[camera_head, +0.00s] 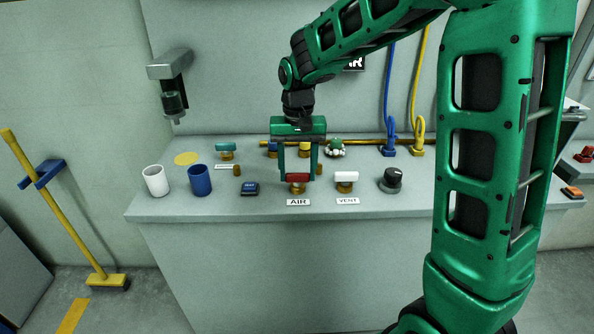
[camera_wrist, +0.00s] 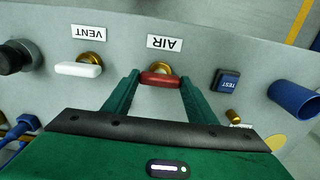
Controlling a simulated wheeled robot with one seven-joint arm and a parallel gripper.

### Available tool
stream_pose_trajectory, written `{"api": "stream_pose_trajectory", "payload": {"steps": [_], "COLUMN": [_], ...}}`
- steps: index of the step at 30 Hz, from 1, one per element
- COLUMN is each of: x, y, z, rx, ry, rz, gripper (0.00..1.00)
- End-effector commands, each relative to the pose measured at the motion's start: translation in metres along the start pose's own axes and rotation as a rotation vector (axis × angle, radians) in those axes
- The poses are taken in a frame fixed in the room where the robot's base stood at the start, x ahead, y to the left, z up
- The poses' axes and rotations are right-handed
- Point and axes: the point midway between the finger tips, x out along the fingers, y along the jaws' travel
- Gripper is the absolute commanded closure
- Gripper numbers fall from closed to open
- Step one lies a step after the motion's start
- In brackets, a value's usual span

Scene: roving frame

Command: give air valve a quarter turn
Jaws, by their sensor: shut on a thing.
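The air valve (camera_head: 297,178) has a red bar handle on a brass base and stands near the bench's front edge, behind the label AIR (camera_head: 298,202). Its red handle also shows in the wrist view (camera_wrist: 161,79), lying crosswise. My gripper (camera_head: 299,175) points down from above, with one green finger at each end of the handle. In the wrist view my gripper (camera_wrist: 158,84) is shut on the handle's two ends. The handle runs parallel to the bench's front edge.
The white-handled VENT valve (camera_head: 346,178) stands close on the right, with a black knob (camera_head: 391,180) beyond it. A blue TEST button (camera_head: 249,188), a blue cup (camera_head: 200,181) and a white cup (camera_head: 156,181) stand on the left. Other valves stand behind.

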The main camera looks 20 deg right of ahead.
Motion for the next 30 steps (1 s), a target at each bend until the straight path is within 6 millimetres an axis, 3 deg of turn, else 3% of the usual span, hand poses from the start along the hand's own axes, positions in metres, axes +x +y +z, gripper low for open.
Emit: {"api": "stream_pose_trajectory", "payload": {"steps": [14,15,17,26,30], "x": [-0.0023,-0.0023,-0.0022,-0.0015,-0.0107], "y": [-0.0005,-0.0005,-0.0005,-0.0002,-0.0003], "z": [-0.0029,-0.0029,-0.0027,-0.0011,-0.0014], "rx": [0.017,0.016,0.016,0.014,0.014], "ry": [0.009,0.009,0.008,0.003,0.004], "rz": [-0.003,-0.003,-0.003,-0.001,-0.002], "gripper": [0.71,0.44,0.30,0.30,0.30]}}
